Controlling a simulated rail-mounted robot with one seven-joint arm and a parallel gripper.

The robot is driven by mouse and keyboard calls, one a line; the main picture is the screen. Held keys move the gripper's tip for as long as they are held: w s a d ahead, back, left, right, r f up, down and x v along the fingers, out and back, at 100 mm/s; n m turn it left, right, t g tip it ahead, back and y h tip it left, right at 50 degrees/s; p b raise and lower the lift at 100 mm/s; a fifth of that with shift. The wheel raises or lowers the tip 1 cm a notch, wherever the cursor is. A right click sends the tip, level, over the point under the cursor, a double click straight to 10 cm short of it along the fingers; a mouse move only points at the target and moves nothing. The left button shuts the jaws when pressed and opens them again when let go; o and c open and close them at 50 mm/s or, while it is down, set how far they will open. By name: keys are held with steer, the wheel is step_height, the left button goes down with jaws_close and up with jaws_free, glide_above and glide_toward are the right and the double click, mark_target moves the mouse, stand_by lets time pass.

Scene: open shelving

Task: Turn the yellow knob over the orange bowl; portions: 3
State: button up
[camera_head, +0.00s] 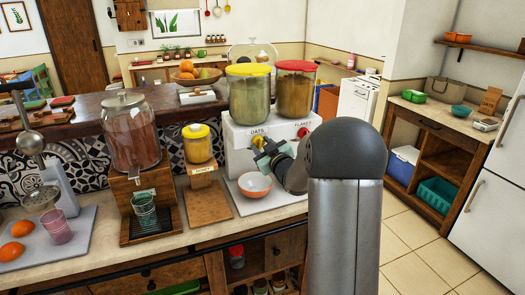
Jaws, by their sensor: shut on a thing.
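A white cereal dispenser (238,150) holds a yellow-lidded canister (249,98) over the label OATS and a red-lidded canister (294,95) over the label FLAKES. The yellow knob (258,141) is on the front under the OATS label and is partly hidden by my gripper. My gripper (263,151) is at the yellow knob and shut on it. The orange bowl (255,186) stands upright below the knob on the dispenser's pale base. I cannot tell whether the bowl holds anything. A red knob (302,133) is on the right, under FLAKES.
To the left are a yellow-lidded jar (197,145) on a wooden stand and a glass drink dispenser (132,135) with a glass (144,211) under its tap. A wooden board (207,204) lies left of the bowl. My arm covers the counter on the right.

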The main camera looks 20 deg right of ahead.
steer(key=m+b, duration=0.1)
steer(key=m, duration=0.1)
steer(key=m+b, duration=0.1)
steer(key=shift+f+m, duration=0.2)
steer(key=shift+m, duration=0.2)
steer(key=m+b, duration=0.1)
steer(key=m, duration=0.2)
steer(key=shift+m+t+b, duration=0.3)
steer(key=shift+m+b, duration=0.05)
steer(key=shift+m, duration=0.05)
steer(key=m+h+b, duration=0.1)
steer(key=m, duration=0.4)
steer(key=shift+a+m+h, duration=0.1)
steer(key=shift+m+h, duration=0.3)
steer(key=shift+m, duration=1.5)
steer(key=o, duration=1)
steer(key=s+b, duration=0.1)
steer(key=s, duration=0.4)
steer(key=s+f, duration=0.1)
steer(key=s, duration=0.5)
steer(key=s+a+b, duration=0.1)
steer(key=s, duration=0.5)
steer(key=shift+s+f+b, duration=0.2)
steer(key=shift+f+b, duration=0.05)
steer(key=shift+b, duration=0.05)
